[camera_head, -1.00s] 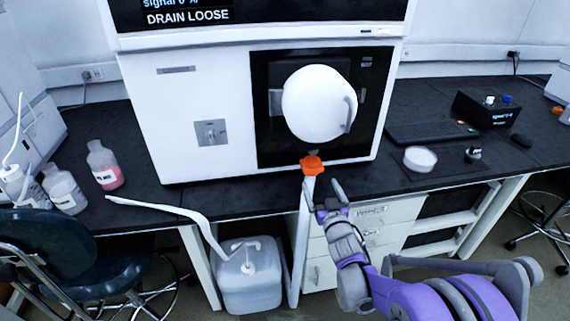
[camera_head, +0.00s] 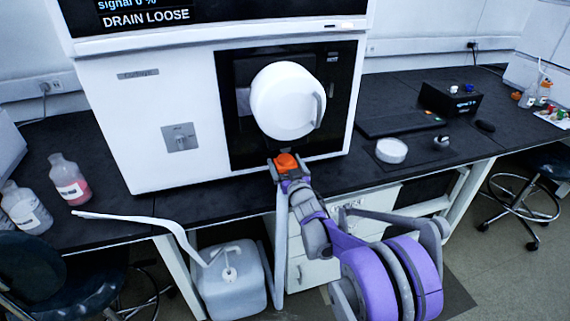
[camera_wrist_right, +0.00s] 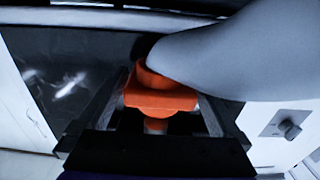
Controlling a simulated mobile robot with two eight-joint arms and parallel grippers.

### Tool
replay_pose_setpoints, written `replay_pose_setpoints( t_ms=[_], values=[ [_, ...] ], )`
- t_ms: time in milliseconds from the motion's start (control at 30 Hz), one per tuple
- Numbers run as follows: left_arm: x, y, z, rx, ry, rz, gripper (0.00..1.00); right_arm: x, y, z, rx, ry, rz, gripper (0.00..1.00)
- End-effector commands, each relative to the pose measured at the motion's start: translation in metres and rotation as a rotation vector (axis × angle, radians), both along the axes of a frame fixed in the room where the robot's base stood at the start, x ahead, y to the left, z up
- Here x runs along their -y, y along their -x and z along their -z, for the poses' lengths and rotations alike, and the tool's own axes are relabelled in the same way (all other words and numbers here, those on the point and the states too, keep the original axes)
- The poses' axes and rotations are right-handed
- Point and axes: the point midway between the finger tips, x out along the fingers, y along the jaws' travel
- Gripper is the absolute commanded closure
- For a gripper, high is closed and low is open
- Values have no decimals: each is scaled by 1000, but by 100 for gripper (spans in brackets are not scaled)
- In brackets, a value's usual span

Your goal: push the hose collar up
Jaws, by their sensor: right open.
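The orange hose collar (camera_head: 287,163) sits at the top of a hose just below the white instrument's front edge. It also shows in the right wrist view (camera_wrist_right: 158,96), where a pale hose (camera_wrist_right: 235,50) passes over it, close to the camera. My right gripper (camera_head: 285,166) is open, with one finger on each side of the collar. In the wrist view a gap shows beside the fingers, and contact cannot be told. My left gripper is not in view. The instrument's screen (camera_head: 145,14) reads "DRAIN LOOSE".
The white instrument (camera_head: 160,90) with a round white door part (camera_head: 288,100) stands on the black bench (camera_head: 220,195). Bottles (camera_head: 68,180) stand at the left. A waste container (camera_head: 230,285) is below the bench.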

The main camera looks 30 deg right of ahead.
Motion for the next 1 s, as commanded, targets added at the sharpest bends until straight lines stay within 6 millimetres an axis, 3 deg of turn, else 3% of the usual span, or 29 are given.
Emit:
replay_pose_setpoints(
  t_ms=[167, 700, 867, 1000],
  values=[
    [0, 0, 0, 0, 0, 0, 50, 0, 0, 0, 0, 0, 0, 4],
    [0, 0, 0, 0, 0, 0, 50, 0, 0, 0, 0, 0, 0, 100],
    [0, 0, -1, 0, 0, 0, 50, 0, 0, -1, 0, 0, 0, 100],
    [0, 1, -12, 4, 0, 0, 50, 0, 1, -16, 1, 0, 0, 100]
  ],
)
